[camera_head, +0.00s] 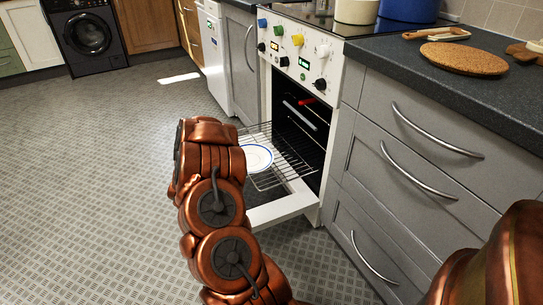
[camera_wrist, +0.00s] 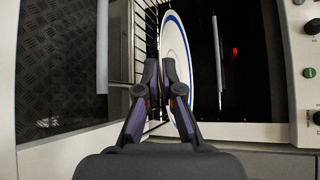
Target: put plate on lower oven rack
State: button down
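The plate (camera_head: 257,157) is white with a blue rim, level at the front of the oven above the pulled-out lower rack (camera_head: 283,178). In the wrist view, the plate (camera_wrist: 174,45) is seen nearly edge-on. My gripper (camera_wrist: 160,70) has its fingertips close together on either side of the plate's near rim, nearly closed. In the wrist view, turned sideways, the rack (camera_wrist: 143,20) lies on the lower side of the plate, with a small gap apparent; contact cannot be told. In the head view my arm hides the gripper.
The oven door (camera_head: 283,208) is open and low. An upper rack and a red item (camera_head: 307,101) are inside the dark oven. Grey drawers (camera_head: 400,165) stand at right. The floor at left is clear.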

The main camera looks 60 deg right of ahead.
aim_at(245, 149)
jog(key=shift+s+d+f, duration=0.1)
jog(key=shift+d+f, duration=0.15)
jog(key=shift+d, duration=0.1)
jog(key=b+x, duration=0.1)
jog(key=x, duration=0.4)
jog(key=r+b+x, duration=0.1)
jog(key=x, duration=0.4)
jog(key=s+d+r+b+x, duration=0.1)
jog(key=x, duration=0.4)
jog(key=shift+d+r+b, duration=0.1)
jog(key=shift+r+b, duration=0.1)
jog(key=shift+b, duration=0.15)
jog(key=shift+f+b, duration=0.8)
jog(key=shift+f, duration=0.95)
jog(key=shift+f, duration=0.1)
jog(key=c, duration=1.6)
grip_release()
